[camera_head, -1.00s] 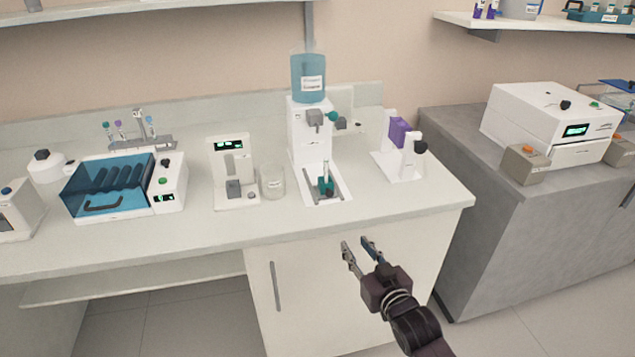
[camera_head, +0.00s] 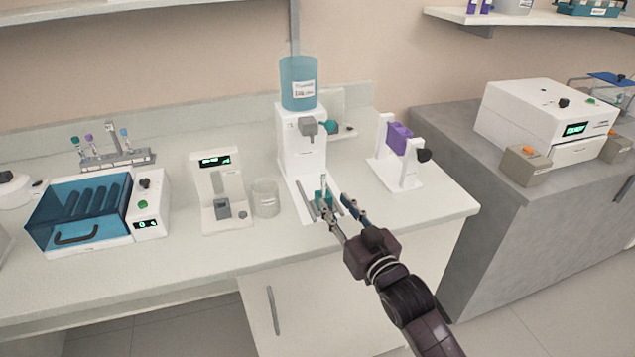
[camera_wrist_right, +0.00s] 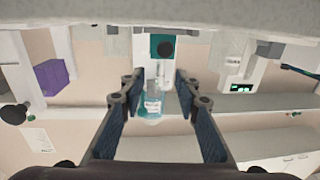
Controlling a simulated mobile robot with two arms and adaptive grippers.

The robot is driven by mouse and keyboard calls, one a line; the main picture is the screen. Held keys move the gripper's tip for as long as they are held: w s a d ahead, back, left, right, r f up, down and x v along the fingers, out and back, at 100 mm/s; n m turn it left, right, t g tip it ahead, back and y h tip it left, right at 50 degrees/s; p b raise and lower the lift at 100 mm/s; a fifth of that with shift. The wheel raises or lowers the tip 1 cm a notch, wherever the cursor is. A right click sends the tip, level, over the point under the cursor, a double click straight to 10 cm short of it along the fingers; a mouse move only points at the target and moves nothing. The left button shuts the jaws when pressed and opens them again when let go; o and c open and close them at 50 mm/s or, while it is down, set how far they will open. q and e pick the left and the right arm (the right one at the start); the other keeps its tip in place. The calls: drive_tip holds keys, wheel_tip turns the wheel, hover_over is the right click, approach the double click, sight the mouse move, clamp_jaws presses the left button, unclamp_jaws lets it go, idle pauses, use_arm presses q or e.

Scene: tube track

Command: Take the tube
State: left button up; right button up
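The tube (camera_head: 323,185) stands upright in a small teal holder (camera_head: 321,200) on the white base of the dispenser, near the counter's front edge. My right gripper (camera_head: 339,210) is open and empty, its fingertips just in front of the tube and holder and partly covering them. In the right wrist view the picture is upside down. There the teal holder (camera_wrist_right: 162,48) and the thin clear tube (camera_wrist_right: 160,69) appear ahead, between the two open fingers (camera_wrist_right: 156,90), apart from them. My left gripper is out of view.
The dispenser with a blue bottle (camera_head: 298,84) stands behind the tube. A glass beaker (camera_head: 265,198) and a small white device (camera_head: 218,190) are to its left. A white stand with a purple block (camera_head: 399,138) is to its right. Counter between them is clear.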

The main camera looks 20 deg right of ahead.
sight(325, 189)
drive_tip(key=shift+w+a, duration=0.1)
drive_tip(key=shift+w, duration=0.4)
drive_tip(key=shift+w+r, duration=0.1)
drive_tip(key=shift+w, duration=0.2)
drive_tip(key=shift+w+a+r+p, duration=0.1)
drive_tip(key=shift+w+r+p, duration=0.15)
drive_tip(key=shift+w, duration=0.3)
drive_tip(key=w, duration=0.3)
drive_tip(key=shift+w+a+p, duration=0.25)
drive_tip(key=shift+a+p, duration=0.05)
drive_tip(key=shift+p, duration=0.1)
drive_tip(key=shift+w+f, duration=0.1)
drive_tip(key=shift+w, duration=0.35)
clamp_jaws()
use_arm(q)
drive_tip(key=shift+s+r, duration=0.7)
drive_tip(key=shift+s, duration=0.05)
